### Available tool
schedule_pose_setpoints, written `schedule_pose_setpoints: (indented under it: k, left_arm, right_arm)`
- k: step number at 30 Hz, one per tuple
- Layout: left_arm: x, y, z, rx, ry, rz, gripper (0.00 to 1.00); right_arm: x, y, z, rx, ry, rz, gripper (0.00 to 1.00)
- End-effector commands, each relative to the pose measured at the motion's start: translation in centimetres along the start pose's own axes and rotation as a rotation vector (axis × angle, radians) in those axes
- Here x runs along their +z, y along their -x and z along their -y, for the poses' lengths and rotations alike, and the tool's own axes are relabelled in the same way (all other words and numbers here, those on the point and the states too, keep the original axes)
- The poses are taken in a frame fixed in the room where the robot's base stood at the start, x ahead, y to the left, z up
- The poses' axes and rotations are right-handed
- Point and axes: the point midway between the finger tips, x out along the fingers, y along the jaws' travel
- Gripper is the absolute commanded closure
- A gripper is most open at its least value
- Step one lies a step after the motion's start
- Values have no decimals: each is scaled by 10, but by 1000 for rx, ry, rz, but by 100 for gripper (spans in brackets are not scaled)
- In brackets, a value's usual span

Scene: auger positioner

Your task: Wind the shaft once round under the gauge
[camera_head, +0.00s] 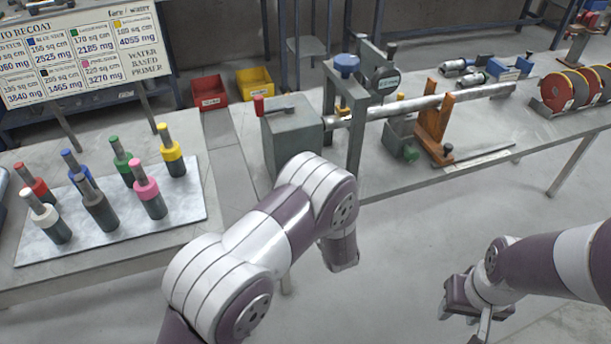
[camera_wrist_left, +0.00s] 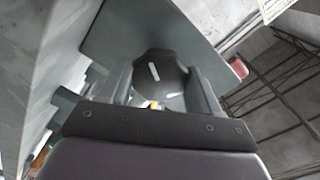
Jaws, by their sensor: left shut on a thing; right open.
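A silver shaft (camera_head: 435,103) runs from the grey headstock (camera_head: 292,135) to the right, through a grey frame and over an orange wooden support (camera_head: 434,125). The gauge (camera_head: 380,72) is a dark unit with a small display, mounted above the shaft. In the left wrist view, my left gripper (camera_wrist_left: 165,88) is shut on a dark rounded knob (camera_wrist_left: 160,72) with white marks, in front of a grey plate. My right gripper (camera_head: 466,318) is open and empty, low in front of the bench.
A metal plate (camera_head: 190,215) with several coloured-cap bottles lies at left, below a sign board (camera_head: 80,55). Red (camera_head: 209,92) and yellow (camera_head: 256,84) bins stand behind. Coloured discs (camera_head: 572,90) sit at the bench's right. Open floor lies in front.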

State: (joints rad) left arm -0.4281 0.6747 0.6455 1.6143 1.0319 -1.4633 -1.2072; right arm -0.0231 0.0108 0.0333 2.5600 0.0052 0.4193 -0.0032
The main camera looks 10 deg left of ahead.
Motion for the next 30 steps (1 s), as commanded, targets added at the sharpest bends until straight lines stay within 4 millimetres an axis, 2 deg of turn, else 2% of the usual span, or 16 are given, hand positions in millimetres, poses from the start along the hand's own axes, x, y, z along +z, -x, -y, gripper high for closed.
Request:
schedule_pose_setpoints:
  k: [20,21,22,23,30]
  left_arm:
    - [1,0,0,1,-56,0,68]
    - [1,0,0,1,-56,0,27]
    - [1,0,0,1,-56,0,18]
    - [1,0,0,1,-55,0,13]
    - [0,0,0,0,-54,0,13]
  right_arm:
    - [-1,6,0,0,0,0,57]
    - [-1,6,0,0,0,0,57]
    - [-1,6,0,0,0,0,57]
    - [-1,6,0,0,0,0,57]
    - [-1,6,0,0,0,0,57]
